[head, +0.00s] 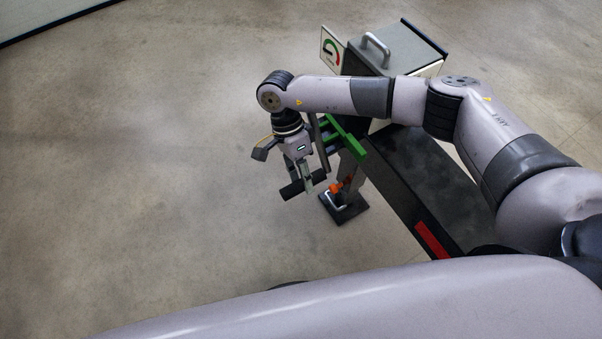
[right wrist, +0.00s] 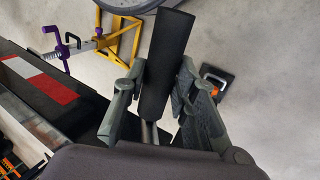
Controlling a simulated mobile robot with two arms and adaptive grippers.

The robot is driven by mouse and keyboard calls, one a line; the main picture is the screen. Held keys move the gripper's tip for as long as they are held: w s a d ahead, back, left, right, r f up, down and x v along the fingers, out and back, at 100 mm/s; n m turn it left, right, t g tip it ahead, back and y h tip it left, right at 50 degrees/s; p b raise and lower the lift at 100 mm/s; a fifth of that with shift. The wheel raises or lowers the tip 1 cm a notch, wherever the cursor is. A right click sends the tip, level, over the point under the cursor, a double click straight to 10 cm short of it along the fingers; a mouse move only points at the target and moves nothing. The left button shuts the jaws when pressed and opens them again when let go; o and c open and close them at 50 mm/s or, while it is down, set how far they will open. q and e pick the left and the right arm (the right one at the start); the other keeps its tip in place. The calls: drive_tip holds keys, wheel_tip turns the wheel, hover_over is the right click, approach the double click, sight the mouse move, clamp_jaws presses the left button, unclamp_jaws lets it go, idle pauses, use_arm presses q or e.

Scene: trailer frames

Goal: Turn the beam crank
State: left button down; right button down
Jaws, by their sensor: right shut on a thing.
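The beam crank's black cylindrical handle (head: 292,190) sticks out beside the near end of a dark beam (head: 420,178). My right gripper (head: 306,174) comes down on it from above and is shut on it. In the right wrist view the handle (right wrist: 167,60) runs up between the two fingers of my right gripper (right wrist: 158,95), its outer end clear of them. The crank's arm and pivot are mostly hidden behind my gripper and arm. My left gripper is not in view.
A grey box with a handle (head: 395,45) and a gauge sign (head: 331,48) stand behind my right arm. Green parts (head: 350,146) and a black foot plate (head: 349,213) with an orange lever are close to the gripper. A yellow stand (right wrist: 122,48) shows in the wrist view. Floor at left is clear.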

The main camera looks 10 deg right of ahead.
drive_tip(key=shift+w+r, duration=0.1)
drive_tip(key=shift+r, duration=0.1)
drive_tip(key=c, duration=1.7)
unclamp_jaws()
drive_tip(key=o, duration=0.4)
drive_tip(key=shift+f, duration=0.1)
drive_tip(key=v, duration=1.2)
